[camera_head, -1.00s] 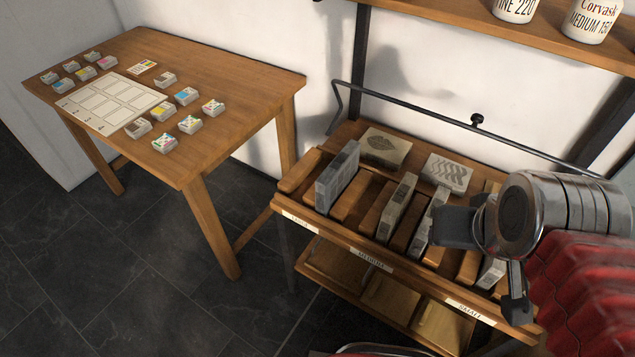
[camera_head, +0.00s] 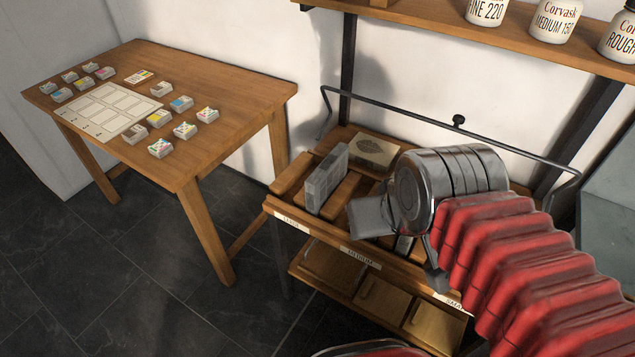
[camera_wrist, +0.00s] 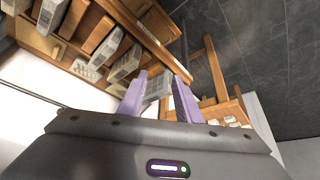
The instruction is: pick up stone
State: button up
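A tall grey stone (camera_head: 327,180) stands upright in the left part of a wooden slotted rack (camera_head: 290,170), behind the leftmost label. My gripper (camera_head: 402,245) is over the rack's front, to the right of that stone. In the wrist view my gripper's two purple-lit fingers (camera_wrist: 159,98) are apart, with a grey stone (camera_wrist: 157,86) showing between them; I cannot tell whether they touch it. More upright stones (camera_wrist: 123,63) show in the slots in the wrist view. My arm hides most of the rack's right side in the head view.
A flat stone with a dark print (camera_head: 374,150) lies at the rack's back. A black rail (camera_head: 400,104) runs behind it, below a shelf with jars (camera_head: 552,20). A wooden table (camera_head: 215,95) with small card stacks stands left. Dark floor (camera_head: 110,260) is open in front.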

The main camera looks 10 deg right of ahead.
aim_at(323, 184)
jog(key=u, duration=0.1)
jog(key=k, duration=0.65)
jog(key=u, duration=0.2)
jog(key=i, duration=0.5)
jog(key=u, duration=0.5)
jog(key=i, duration=1.25)
jog(key=u, duration=0.05)
